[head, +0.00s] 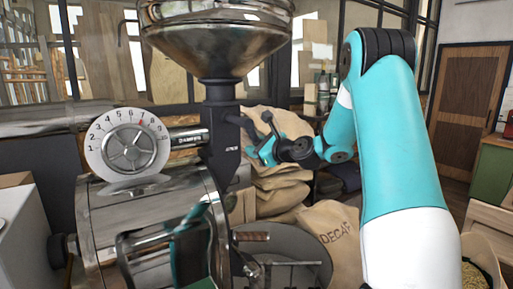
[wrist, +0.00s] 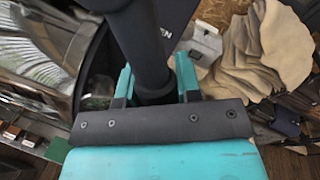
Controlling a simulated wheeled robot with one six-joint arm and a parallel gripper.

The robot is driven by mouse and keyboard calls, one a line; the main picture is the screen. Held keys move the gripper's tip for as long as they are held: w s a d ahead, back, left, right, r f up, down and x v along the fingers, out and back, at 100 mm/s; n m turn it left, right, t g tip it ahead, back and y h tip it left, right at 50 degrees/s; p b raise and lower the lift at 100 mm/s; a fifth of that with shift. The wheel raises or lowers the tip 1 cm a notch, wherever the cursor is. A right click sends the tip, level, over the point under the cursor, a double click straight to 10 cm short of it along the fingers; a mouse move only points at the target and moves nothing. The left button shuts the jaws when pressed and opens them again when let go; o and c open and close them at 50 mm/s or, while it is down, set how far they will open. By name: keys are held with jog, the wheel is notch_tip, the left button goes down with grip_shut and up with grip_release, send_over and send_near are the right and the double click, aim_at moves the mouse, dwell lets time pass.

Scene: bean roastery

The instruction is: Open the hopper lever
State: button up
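The hopper lever (head: 269,126) is a thin black bar with a round knob, on the right of the black neck (head: 222,140) under the hopper. My gripper (head: 264,152) is at the lever in the head view, with its fingers partly hidden. In the wrist view a thick black bar, apparently the lever (wrist: 141,45), runs down between the two teal fingers of my gripper (wrist: 155,84). The fingers stand apart on either side of it, with small gaps showing. White letters "EN" show beside the bar on a dark surface; the rest is covered.
The shiny steel hopper (head: 218,40) is above the neck. The roaster drum (head: 150,225) with a numbered dial (head: 128,140) stands at left. Sacks (head: 335,235) are piled behind and below my gripper. A round cooling tray (head: 285,245) lies below.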

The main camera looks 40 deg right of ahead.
jog(key=o, duration=0.4)
jog(key=shift+o, duration=0.2)
jog(key=s+d+r+b, duration=0.1)
jog(key=s+b, duration=0.5)
jog(key=s, duration=1.1)
jog(key=shift+r, duration=0.55)
jog(key=shift+s+d, duration=0.1)
